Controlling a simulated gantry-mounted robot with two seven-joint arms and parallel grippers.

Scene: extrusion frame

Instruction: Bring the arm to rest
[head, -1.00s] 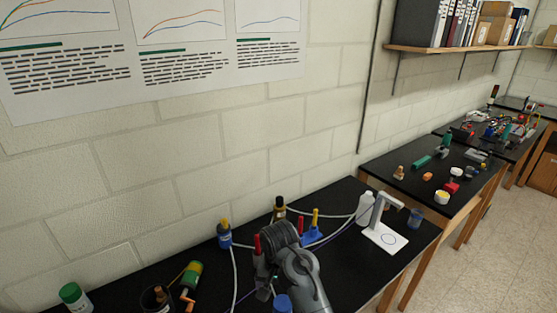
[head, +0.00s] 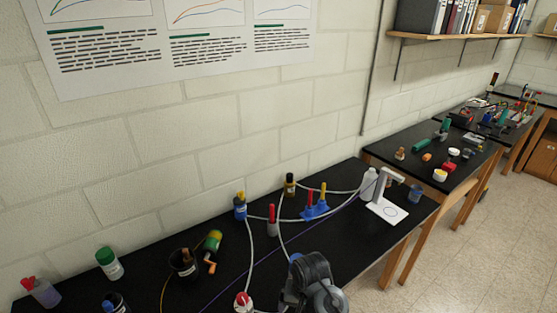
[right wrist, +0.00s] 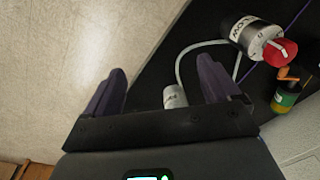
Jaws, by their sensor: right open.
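My right arm (head: 312,285) shows at the bottom middle of the head view, near the front of the black bench (head: 345,222). Its fingertips are hidden there. In the right wrist view, my right gripper (right wrist: 162,82) has two dark fingers spread wide, with nothing held between them. A white-labelled container (right wrist: 174,96) shows beyond the gap, apart from the fingers. My left gripper is in neither view.
A red-capped bottle (head: 243,301) stands close left of the arm; a red-topped post (head: 271,220) and blue holder (head: 315,210) stand behind. Pale tubing (head: 277,238) loops across the bench. A white stand (head: 384,205) is at right. The floor (head: 470,235) is clear.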

